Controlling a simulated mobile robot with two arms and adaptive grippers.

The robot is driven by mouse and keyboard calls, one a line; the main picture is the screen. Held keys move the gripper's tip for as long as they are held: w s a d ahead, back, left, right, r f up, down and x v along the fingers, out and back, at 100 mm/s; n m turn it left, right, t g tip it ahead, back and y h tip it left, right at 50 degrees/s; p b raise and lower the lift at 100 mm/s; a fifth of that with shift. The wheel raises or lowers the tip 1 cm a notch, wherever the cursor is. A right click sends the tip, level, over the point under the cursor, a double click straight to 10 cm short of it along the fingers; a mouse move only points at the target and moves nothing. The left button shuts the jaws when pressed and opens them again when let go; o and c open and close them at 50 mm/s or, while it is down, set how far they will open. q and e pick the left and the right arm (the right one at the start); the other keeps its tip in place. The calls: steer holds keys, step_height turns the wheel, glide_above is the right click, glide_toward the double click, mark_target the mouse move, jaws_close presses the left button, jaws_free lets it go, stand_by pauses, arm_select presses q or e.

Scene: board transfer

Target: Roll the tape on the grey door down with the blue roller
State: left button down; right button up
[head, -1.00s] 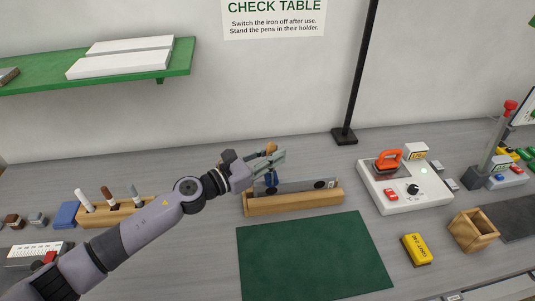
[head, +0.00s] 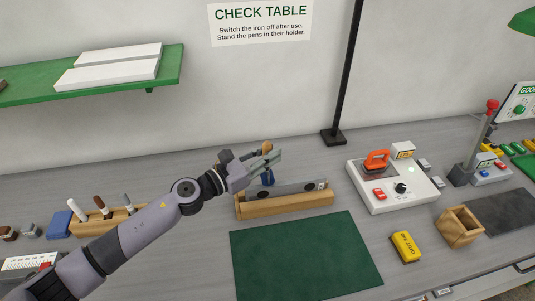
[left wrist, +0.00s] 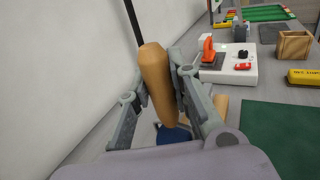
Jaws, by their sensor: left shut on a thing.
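My left gripper (head: 264,160) is shut on the wooden handle of the blue roller (head: 268,178). In the left wrist view the tan handle (left wrist: 156,80) stands upright between the fingers, with part of the blue roller (left wrist: 172,133) below. In the head view the roller is at the left part of the grey door (head: 292,189), near its top edge. I cannot tell whether they touch. The grey door stands in a long wooden holder (head: 290,204). A small dark mark shows at its right end. The tape cannot be made out. My right gripper is not in view.
A green mat (head: 305,255) lies in front of the holder. To the right are a white iron station (head: 385,200), a yellow block (head: 405,246) and a wooden box (head: 459,227). A black post (head: 345,80) stands behind. A pen holder (head: 95,222) is at left.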

mark_target(267, 143)
arm_select(q)
steer(key=shift+r+p, duration=2.25)
steer(key=shift+r, duration=0.5)
